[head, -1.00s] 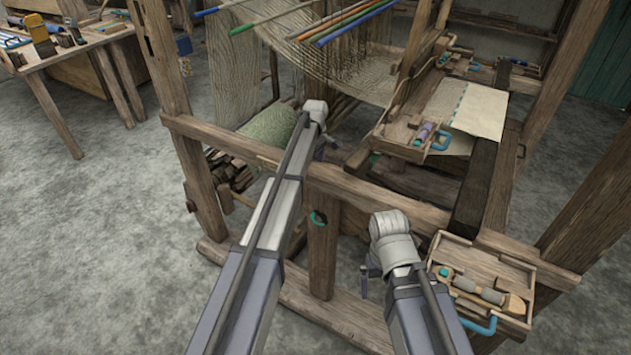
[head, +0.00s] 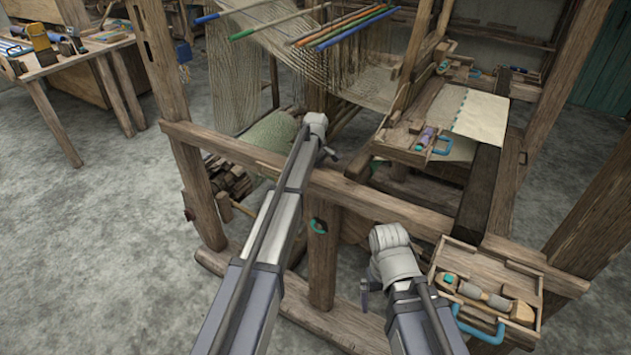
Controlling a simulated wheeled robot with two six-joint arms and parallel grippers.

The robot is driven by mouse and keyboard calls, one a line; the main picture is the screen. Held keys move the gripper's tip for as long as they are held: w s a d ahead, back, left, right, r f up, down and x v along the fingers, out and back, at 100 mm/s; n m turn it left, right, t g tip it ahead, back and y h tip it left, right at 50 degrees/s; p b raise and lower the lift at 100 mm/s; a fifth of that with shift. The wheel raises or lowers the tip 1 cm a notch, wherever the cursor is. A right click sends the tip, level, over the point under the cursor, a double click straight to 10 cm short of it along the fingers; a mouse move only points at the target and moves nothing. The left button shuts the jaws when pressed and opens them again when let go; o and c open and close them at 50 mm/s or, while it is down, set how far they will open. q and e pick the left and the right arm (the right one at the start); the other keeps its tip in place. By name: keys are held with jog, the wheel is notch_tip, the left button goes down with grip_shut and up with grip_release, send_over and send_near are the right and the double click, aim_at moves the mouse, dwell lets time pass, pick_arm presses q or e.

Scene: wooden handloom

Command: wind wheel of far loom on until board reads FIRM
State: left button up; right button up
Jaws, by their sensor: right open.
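A wooden loom (head: 400,215) fills the middle and right of the head view, with pale warp threads and a roll of greenish cloth. No winding wheel and no board with readable words can be made out. A small teal ring (head: 318,226) shows on the loom's front post. My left gripper (head: 328,153) is at the far end of the long arm, by the front rail; its fingers are mostly hidden. My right gripper (head: 365,292) hangs below its wrist, in front of the loom and left of the tool tray. It is open, with nothing seen in it.
A wooden tool tray (head: 530,272) with a blue handle sits close to my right arm. A second small tray (head: 395,150) is on the loom. A workbench (head: 75,58) with tools stands at the upper left. The concrete floor (head: 90,230) at left is clear.

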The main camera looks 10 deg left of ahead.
pick_arm(q)
grip_shut()
dwell(0.8)
